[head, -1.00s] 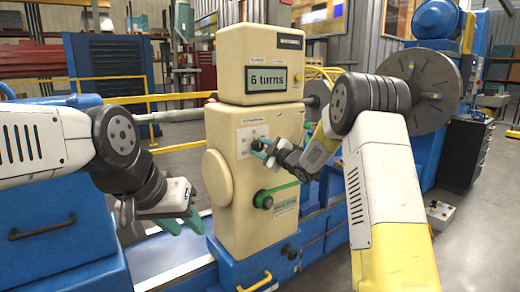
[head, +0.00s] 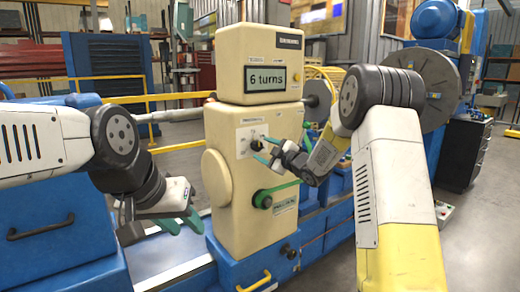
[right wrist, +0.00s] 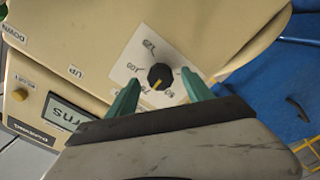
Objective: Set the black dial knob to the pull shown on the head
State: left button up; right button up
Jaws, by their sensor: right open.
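The black dial knob (right wrist: 160,76) sits on a pale scale plate (right wrist: 131,68) on the cream machine. In the head view the knob (head: 255,145) is small. The cream head's display (head: 265,79) reads "6 turns". My right gripper (head: 265,150) is open, its green fingers just in front of the knob, one on each side in the wrist view, apparently clear of it. My left gripper (head: 183,222) is open and empty, low at the left.
UP and DOWN labels and a yellow button (right wrist: 21,82) are on the machine. A blue bench (head: 50,240) stands at the left. Yellow rails (head: 120,101) run behind.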

jog(key=shift+v, duration=2.3)
jog(key=s+d+r+m+g+h, duration=0.1)
jog(key=s+d+r+m+h, duration=0.2)
jog(key=s+d+m+h, duration=0.4)
jog(key=s+d+r+m+g+h, duration=0.1)
jog(key=s+d+r+m+h, duration=0.2)
jog(key=s, duration=0.5)
jog(key=s+f+m+g, duration=0.3)
jog(key=s, duration=1)
jog(key=s+f+m+g+y, duration=0.1)
jog(key=s+f+m+g, duration=0.2)
jog(key=s, duration=1)
jog(key=shift+a+m+y, duration=0.3)
jog(key=shift+m, duration=0.1)
jog(key=shift+f, duration=0.1)
